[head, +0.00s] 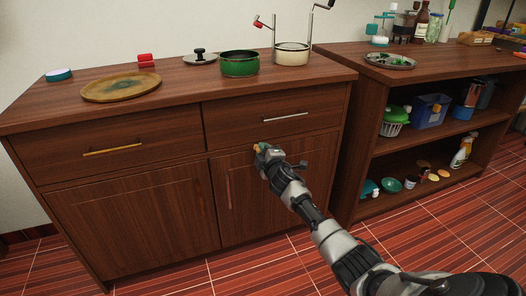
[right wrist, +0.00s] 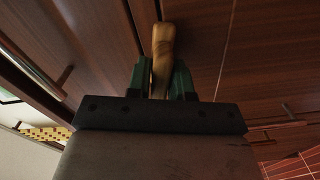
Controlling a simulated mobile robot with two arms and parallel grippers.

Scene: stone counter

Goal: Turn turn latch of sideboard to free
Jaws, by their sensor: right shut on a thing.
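The wooden sideboard (head: 130,222) stands against the wall in the head view, with two drawers above two doors. Its turn latch (right wrist: 162,45) is a small brass-coloured lever at the front, just below the right drawer. My right gripper (head: 260,149) reaches it from the lower right and is shut on it. In the right wrist view the latch sits between the two green fingers and sticks out past their tips. In the head view the gripper hides most of the latch. My left gripper is in neither view.
On the sideboard top stand a round wooden tray (head: 98,92), a green pot (head: 239,66), a lid (head: 200,60) and a cream pot (head: 291,56). An open shelf unit (head: 365,150) stands to the right. The tiled floor in front is clear.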

